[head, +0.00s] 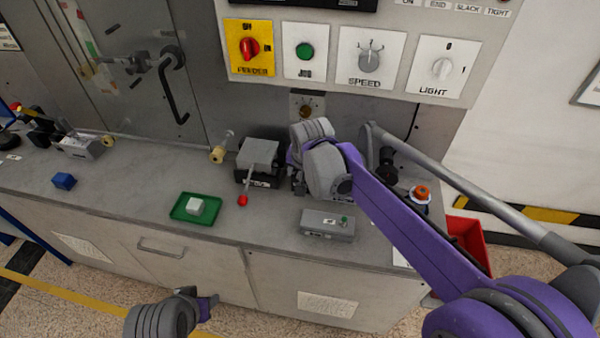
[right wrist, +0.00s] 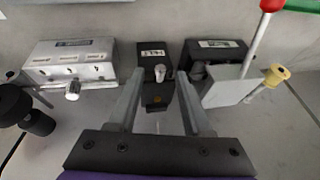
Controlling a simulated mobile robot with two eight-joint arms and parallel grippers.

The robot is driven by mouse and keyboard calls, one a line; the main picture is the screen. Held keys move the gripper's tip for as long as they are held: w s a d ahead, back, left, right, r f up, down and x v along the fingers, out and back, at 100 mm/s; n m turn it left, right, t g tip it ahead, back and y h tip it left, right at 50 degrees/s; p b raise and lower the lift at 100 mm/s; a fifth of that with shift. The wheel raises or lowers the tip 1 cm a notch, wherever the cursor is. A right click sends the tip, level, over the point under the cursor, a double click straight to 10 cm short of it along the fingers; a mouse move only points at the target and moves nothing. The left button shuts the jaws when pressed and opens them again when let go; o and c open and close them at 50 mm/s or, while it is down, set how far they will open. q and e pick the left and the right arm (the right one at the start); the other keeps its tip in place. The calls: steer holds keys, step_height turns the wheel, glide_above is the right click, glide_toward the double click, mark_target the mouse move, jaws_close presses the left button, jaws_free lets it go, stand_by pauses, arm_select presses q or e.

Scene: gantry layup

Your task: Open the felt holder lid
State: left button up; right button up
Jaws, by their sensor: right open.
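The felt holder (right wrist: 153,49) appears to be the small black box with a pale label in the right wrist view. A silver knob (right wrist: 157,73) stands on its near side, and a dark part with an orange spot lies below. I cannot tell whether its lid is raised. My right gripper (right wrist: 158,82) is open, its two fingers on either side of the knob and nothing visibly held. In the head view the right gripper (head: 296,172) mostly hides the holder. My left gripper (head: 206,303) shows only partly at the bottom, away from the bench; its jaws are unclear.
Left of the holder in the head view stands a black box with a grey block (head: 258,152) and red-knobbed lever (head: 243,200). A grey button box (head: 328,226) and green tray (head: 180,213) are nearer the front. A silver box (right wrist: 70,62) flanks the holder.

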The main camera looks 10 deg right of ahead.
steer(key=shift+f, duration=0.15)
jaws_close()
stand_by(1.4)
